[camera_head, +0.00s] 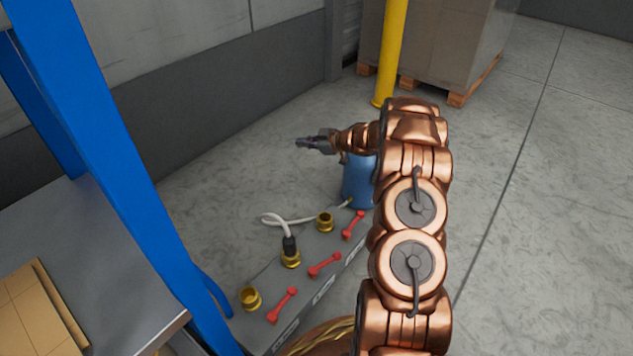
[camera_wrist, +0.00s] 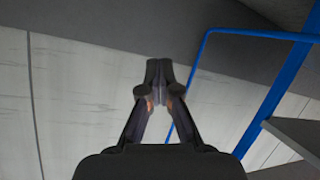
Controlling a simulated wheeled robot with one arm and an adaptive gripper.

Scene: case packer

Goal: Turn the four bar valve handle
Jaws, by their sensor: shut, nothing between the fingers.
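Three red bar valve handles lie in a row on a grey panel (camera_head: 255,310): a near one (camera_head: 281,305), a middle one (camera_head: 324,265) and a far one (camera_head: 353,225). All three slant the same way. I cannot tell which is the task's handle, and my arm may hide others. Brass fittings (camera_head: 250,297) stand beside the handles, and a white hose (camera_head: 272,220) joins the middle fitting by a black connector. My gripper (camera_head: 300,143) is shut and empty, in the air beyond the panel and apart from the handles. The wrist view shows its closed fingertips (camera_wrist: 158,68) with no handle in sight.
A blue upright frame (camera_head: 110,160) with a grey shelf (camera_head: 90,240) and cardboard stands at the left. A blue cylinder (camera_head: 358,182) is behind the panel. A yellow post (camera_head: 391,50) and pallet boxes (camera_head: 450,40) stand farther back. The floor right of my arm is clear.

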